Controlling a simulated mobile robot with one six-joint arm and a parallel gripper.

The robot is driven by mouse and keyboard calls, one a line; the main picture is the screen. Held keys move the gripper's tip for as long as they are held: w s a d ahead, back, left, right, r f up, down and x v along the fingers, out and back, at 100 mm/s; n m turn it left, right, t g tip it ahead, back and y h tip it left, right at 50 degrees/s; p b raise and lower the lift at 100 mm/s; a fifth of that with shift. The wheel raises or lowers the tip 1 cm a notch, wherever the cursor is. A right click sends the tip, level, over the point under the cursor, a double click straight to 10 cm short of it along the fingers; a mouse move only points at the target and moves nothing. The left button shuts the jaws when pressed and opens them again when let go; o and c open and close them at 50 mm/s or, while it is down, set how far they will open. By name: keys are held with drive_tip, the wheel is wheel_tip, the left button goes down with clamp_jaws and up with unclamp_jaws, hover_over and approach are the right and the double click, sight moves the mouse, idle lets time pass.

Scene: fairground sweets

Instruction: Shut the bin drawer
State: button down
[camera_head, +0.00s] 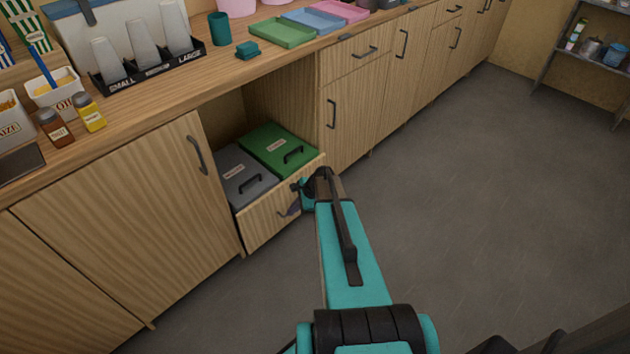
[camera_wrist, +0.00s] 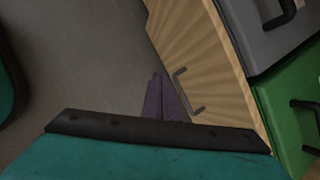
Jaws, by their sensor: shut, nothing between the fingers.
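The bin drawer (camera_head: 268,222) stands pulled out from the wooden counter, with a grey-lidded bin (camera_head: 245,176) and a green-lidded bin (camera_head: 279,150) in it. Its dark handle (camera_head: 289,209) is on the front panel. My gripper (camera_head: 297,187) is at the drawer front's right part in the head view, partly hidden by my arm. In the wrist view my gripper's purple fingers (camera_wrist: 161,82) are together and empty, beside the drawer handle (camera_wrist: 187,92). I cannot tell whether they touch the drawer front (camera_wrist: 195,55).
A closed cabinet door (camera_head: 120,215) is left of the drawer, and another (camera_head: 355,110) is right of it. Cups, trays and jars stand on the countertop (camera_head: 180,90). The grey floor (camera_head: 480,200) is clear to the right. A metal shelf (camera_head: 590,55) stands at the far right.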

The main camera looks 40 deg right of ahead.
drive_tip(key=s+a+f+n+g, duration=0.3)
drive_tip(key=s+a+n, duration=0.3)
drive_tip(key=a, duration=0.4)
drive_tip(key=s+a+f+n+g, duration=0.25)
drive_tip(key=s+a+n, duration=0.35)
drive_tip(key=a, duration=0.4)
drive_tip(key=s+a+n+g+h, duration=0.2)
drive_tip(key=s+a+n, duration=0.2)
drive_tip(key=s, duration=0.6)
drive_tip(key=s+a+n+g+h, duration=0.2)
drive_tip(key=s+a+n, duration=0.3)
drive_tip(key=s, duration=0.5)
drive_tip(key=n, duration=0.2)
drive_tip(key=shift+s+f+n, duration=0.3)
drive_tip(key=shift+s+f, duration=0.05)
drive_tip(key=shift+f, duration=0.05)
drive_tip(key=shift+a, duration=0.2)
